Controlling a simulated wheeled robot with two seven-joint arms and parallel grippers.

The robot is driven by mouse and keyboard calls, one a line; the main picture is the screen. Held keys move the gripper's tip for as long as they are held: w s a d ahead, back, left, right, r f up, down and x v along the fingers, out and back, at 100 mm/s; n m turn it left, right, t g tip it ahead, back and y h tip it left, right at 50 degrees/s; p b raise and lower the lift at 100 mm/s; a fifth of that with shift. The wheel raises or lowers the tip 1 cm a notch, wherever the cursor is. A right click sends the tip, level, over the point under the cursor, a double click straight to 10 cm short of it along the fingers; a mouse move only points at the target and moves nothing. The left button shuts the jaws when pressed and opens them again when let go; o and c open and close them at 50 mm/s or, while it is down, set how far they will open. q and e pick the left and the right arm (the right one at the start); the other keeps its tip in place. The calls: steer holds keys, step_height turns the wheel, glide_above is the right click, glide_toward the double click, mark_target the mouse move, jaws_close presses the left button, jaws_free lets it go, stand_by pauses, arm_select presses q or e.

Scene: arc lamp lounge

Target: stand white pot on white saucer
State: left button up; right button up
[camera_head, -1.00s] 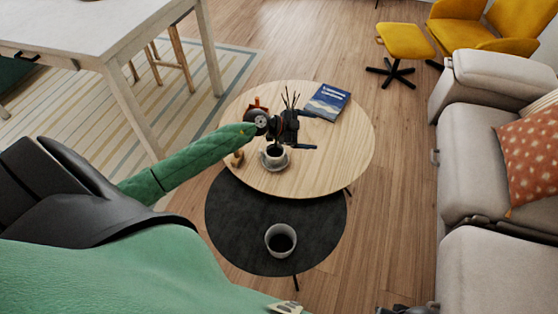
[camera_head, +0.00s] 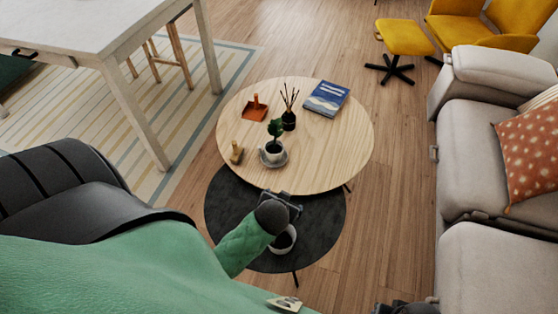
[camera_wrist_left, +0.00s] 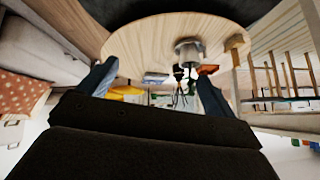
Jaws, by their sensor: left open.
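A small white pot (camera_head: 272,154) with a green plant stands upright on a pale saucer (camera_head: 284,161) on the round wooden table. In the left wrist view, which looks upside down, the pot (camera_wrist_left: 187,53) shows beyond the fingers and apart from them. My left gripper (camera_head: 283,198) is open and empty. It is on the near side of the wooden table, above the lower black table, and partly hides a larger whitish pot (camera_head: 284,242) there. Only a dark part that looks like my right arm's end shows at the bottom right; its fingers are not visible.
The wooden table (camera_head: 335,150) also holds a wooden block (camera_head: 236,153), an orange tray-like object (camera_head: 255,108), a reed diffuser (camera_head: 289,118) and a blue book (camera_head: 326,99). Its right side is clear. The black table (camera_head: 225,220) is lower and nearer. A sofa (camera_head: 465,165) stands right.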

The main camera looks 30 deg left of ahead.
arm_select(q)
steer(key=s+d+m+g+h, duration=0.1)
steer(key=s+d+g, duration=0.2)
steer(key=s, duration=0.4)
steer(key=s+d+m+g+h, duration=0.1)
steer(key=s+d+g+h, duration=0.1)
steer(key=s, duration=0.5)
steer(key=d+f+g, duration=0.1)
steer(key=d, duration=0.1)
steer(key=shift+s+d+m+h, duration=0.3)
steer(key=shift+s+d, duration=0.05)
steer(key=shift+s, duration=0.05)
